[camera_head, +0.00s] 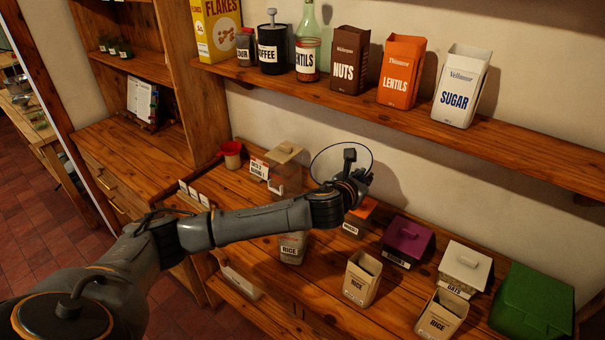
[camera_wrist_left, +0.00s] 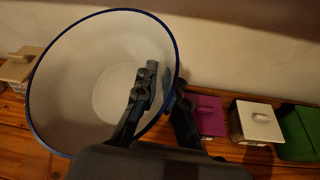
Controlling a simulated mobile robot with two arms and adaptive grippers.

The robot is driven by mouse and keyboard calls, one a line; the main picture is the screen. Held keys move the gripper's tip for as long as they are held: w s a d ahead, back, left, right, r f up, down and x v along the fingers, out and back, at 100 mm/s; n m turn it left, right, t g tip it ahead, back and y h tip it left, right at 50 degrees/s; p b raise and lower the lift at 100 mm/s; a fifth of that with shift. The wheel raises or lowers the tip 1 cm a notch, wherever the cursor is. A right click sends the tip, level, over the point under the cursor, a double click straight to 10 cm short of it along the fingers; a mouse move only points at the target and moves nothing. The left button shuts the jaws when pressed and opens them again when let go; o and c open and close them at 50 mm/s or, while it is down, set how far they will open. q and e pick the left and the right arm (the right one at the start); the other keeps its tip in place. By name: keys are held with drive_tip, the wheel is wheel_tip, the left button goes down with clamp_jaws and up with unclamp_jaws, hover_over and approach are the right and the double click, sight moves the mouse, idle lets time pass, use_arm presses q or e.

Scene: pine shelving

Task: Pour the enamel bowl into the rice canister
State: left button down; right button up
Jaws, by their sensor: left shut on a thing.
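The enamel bowl (camera_wrist_left: 75,85) is white with a blue rim. My left gripper (camera_wrist_left: 165,85) is shut on its rim, with one finger inside and one outside. In the head view the bowl (camera_head: 328,162) is held above the back of the lower shelf, left of my left gripper (camera_head: 356,170). Three beige canisters are labelled RICE: one (camera_head: 293,249) partly behind my forearm, one (camera_head: 361,284) standing at the middle front, and one (camera_head: 437,318) further right. My right gripper is out of view.
A purple bin (camera_head: 407,238), a white lidded OATS box (camera_head: 465,266) and a green bin (camera_head: 533,300) stand to the right. An orange-topped box (camera_head: 358,212) is near my wrist. The upper shelf (camera_head: 520,150) overhangs behind, bearing several canisters.

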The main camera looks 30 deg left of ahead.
use_arm(q)
drive_tip(key=shift+w+d+r, duration=0.1)
drive_tip(key=shift+w+d, duration=0.1)
drive_tip(key=shift+d, duration=0.05)
drive_tip(key=shift+r, duration=0.1)
drive_tip(key=w+d+r+m+g, duration=0.1)
drive_tip(key=d, duration=0.1)
drive_tip(key=w+d+r+m+g+y, duration=0.1)
drive_tip(key=w+r, duration=0.1)
drive_tip(key=shift+w+d+g, duration=0.2)
drive_tip(key=shift+d+g, duration=0.1)
drive_tip(key=shift+d, duration=0.05)
drive_tip(key=shift+a, duration=0.1)
